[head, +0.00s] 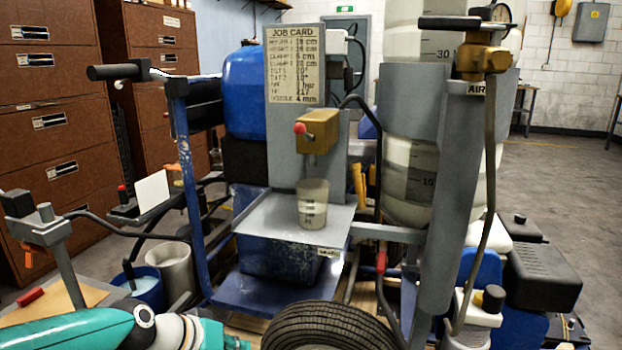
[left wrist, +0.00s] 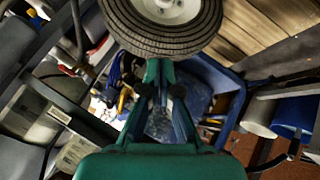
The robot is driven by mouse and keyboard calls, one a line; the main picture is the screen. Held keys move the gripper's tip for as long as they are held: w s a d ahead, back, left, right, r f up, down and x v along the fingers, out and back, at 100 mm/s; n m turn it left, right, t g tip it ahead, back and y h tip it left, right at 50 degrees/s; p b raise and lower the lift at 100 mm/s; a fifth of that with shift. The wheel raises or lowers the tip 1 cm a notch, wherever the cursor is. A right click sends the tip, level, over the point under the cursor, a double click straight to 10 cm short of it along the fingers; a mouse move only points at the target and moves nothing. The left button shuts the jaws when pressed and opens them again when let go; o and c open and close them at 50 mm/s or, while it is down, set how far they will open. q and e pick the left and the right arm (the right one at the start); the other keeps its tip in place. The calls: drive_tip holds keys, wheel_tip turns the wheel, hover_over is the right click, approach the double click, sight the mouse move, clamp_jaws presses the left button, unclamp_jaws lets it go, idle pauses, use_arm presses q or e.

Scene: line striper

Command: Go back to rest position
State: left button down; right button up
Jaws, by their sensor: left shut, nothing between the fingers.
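My left arm, teal and white, comes in at the bottom left of the head view, and a small teal part of it shows by the tyre. In the left wrist view my left gripper (left wrist: 160,64) is shut and empty, its teal fingers together just below the tyre (left wrist: 165,35). I cannot tell whether it touches the tyre. The line striper's tyre (head: 330,328) also shows at the bottom of the head view. My right gripper is in neither view.
A cup (head: 312,205) stands on the grey shelf (head: 270,232) under the job card (head: 294,65). A blue bucket (head: 143,285) and a board with a red-handled item (head: 30,297) are at left. Brown cabinets (head: 45,100) stand behind. Open floor (head: 565,190) lies at right.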

use_arm(q)
drive_tip(key=s+f+n+g+y, duration=0.15)
drive_tip(key=s+f, duration=0.35)
drive_tip(key=f, duration=0.8)
drive_tip(key=s+f+g, duration=0.3)
drive_tip(key=s+f, duration=0.1)
drive_tip(key=f, duration=0.8)
drive_tip(key=s+d+f+g, duration=0.1)
drive_tip(key=s+f, duration=0.5)
drive_tip(key=s, duration=0.2)
drive_tip(key=s+f+g, duration=0.2)
drive_tip(key=s+f, duration=0.4)
drive_tip(key=s, duration=0.2)
wheel_tip(320, 180, up, 31)
drive_tip(key=w+t+p, duration=0.2)
drive_tip(key=p, duration=2.8)
drive_tip(key=shift+w+f, duration=0.15)
drive_tip(key=shift+a, duration=0.1)
